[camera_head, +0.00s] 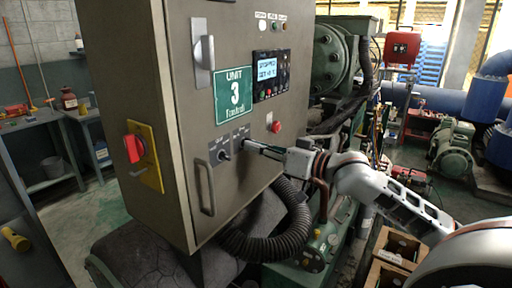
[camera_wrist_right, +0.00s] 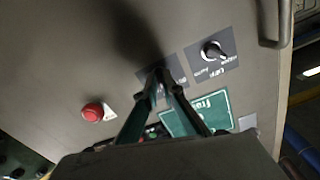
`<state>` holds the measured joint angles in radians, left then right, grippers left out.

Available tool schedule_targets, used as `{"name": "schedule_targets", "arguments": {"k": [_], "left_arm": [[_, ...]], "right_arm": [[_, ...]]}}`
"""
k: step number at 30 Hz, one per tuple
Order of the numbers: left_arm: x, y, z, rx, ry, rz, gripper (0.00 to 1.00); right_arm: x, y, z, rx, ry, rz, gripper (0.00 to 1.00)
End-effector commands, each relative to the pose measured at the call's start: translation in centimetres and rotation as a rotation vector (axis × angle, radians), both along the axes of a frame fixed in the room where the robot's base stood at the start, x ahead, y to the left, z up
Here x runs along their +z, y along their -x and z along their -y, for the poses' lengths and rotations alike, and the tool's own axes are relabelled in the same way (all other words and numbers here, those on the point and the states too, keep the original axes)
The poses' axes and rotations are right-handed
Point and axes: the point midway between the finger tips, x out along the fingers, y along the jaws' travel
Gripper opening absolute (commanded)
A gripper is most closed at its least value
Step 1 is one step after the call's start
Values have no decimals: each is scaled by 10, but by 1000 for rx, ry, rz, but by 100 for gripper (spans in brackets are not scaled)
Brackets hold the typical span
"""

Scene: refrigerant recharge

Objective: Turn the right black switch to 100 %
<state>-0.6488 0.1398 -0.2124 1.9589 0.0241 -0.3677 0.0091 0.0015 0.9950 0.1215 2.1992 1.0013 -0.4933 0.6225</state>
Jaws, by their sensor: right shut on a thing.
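The right black switch (camera_head: 243,144) is on the front of a grey-brown control cabinet, mostly hidden by my right gripper. My right gripper (camera_head: 250,145) comes from the right with its fingers against the panel, shut on this switch. In the right wrist view the fingertips (camera_wrist_right: 160,77) meet on the switch's dark plate (camera_wrist_right: 178,65); the knob and its pointer are hidden, so I cannot tell its setting. The left black switch (camera_head: 223,155) is free beside it and also shows in the wrist view (camera_wrist_right: 212,51). My left gripper is not in view.
A red push button (camera_head: 276,127), a display panel (camera_head: 270,73) and the green Unit 3 sign (camera_head: 234,94) are near the gripper. A door handle (camera_head: 204,188) sticks out below left. A black corrugated hose (camera_head: 270,245) curves under the cabinet.

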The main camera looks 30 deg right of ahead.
Motion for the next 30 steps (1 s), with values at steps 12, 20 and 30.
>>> {"name": "schedule_targets", "arguments": {"k": [12, 20, 30], "left_arm": [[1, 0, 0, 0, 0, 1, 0], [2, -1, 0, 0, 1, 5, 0], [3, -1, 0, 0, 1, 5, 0]], "right_arm": [[0, 0, -1, 2, -132, -55, 0], [0, 1, -1, 2, -372, -152, 0], [0, 0, -1, 1, -407, -169, 22]]}}
